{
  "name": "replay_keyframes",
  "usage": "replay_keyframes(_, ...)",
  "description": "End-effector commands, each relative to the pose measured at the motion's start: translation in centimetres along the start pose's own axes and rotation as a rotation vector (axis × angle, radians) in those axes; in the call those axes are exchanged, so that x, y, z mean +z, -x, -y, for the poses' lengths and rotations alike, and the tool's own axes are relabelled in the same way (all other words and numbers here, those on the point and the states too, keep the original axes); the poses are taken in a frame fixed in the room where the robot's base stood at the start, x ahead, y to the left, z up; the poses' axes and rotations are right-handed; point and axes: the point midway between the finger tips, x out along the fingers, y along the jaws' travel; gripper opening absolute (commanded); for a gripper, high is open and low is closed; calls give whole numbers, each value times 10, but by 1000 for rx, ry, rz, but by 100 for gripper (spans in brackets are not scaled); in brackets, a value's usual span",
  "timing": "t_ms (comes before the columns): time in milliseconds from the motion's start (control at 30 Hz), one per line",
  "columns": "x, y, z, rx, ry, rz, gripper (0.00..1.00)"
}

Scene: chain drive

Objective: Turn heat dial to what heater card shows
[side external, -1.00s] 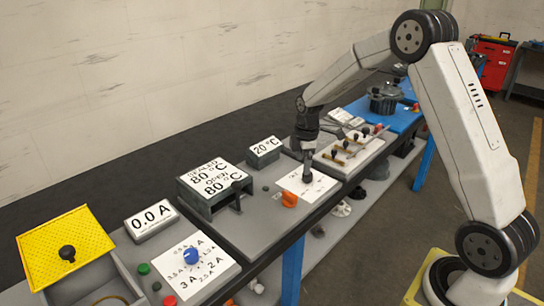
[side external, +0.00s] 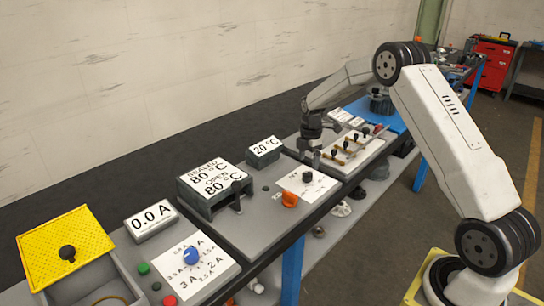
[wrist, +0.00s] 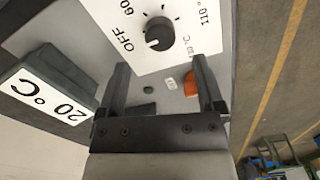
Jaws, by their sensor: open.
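The heat dial (side external: 307,177) is a black round knob on a white plate (side external: 320,189). In the wrist view the dial (wrist: 160,33) has OFF, 60 and 110° printed around it, and a small white mark on its lower left. The heater card (side external: 214,177) is a white sign on a grey box, reading SEALED 80 °C and OPEN 80 °C. My gripper (side external: 312,150) is open and empty, raised behind the dial and clear of it. In the wrist view its fingers (wrist: 160,75) are wide apart, with the dial beyond them.
A 20 °C display (side external: 263,146) stands behind the dial. An orange knob (side external: 289,199) sits in front of it. A blue dial (side external: 191,256) and a 0.0 A display (side external: 151,218) are at the left. A panel of levers (side external: 352,148) lies to the right.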

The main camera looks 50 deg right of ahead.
Motion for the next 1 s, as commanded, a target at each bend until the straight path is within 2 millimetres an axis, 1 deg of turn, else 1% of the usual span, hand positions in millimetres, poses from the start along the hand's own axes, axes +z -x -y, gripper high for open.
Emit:
replay_keyframes(33, 0, -7, 1, -3, 0, 0, 86)
replay_keyframes(300, 0, -40, 1, -2, 0, 0, 86)
replay_keyframes(500, 0, -57, 0, 0, -1, 0, 86)
replay_keyframes(633, 0, -61, 0, 1, -1, 0, 86)
replay_keyframes(867, 0, -62, 0, 1, -1, 0, 86)
replay_keyframes(900, 0, -62, 0, 1, -1, 0, 83)
replay_keyframes(967, 0, -62, 0, 1, -1, 0, 64)
replay_keyframes(1000, 0, -62, 0, 1, -1, 0, 52)
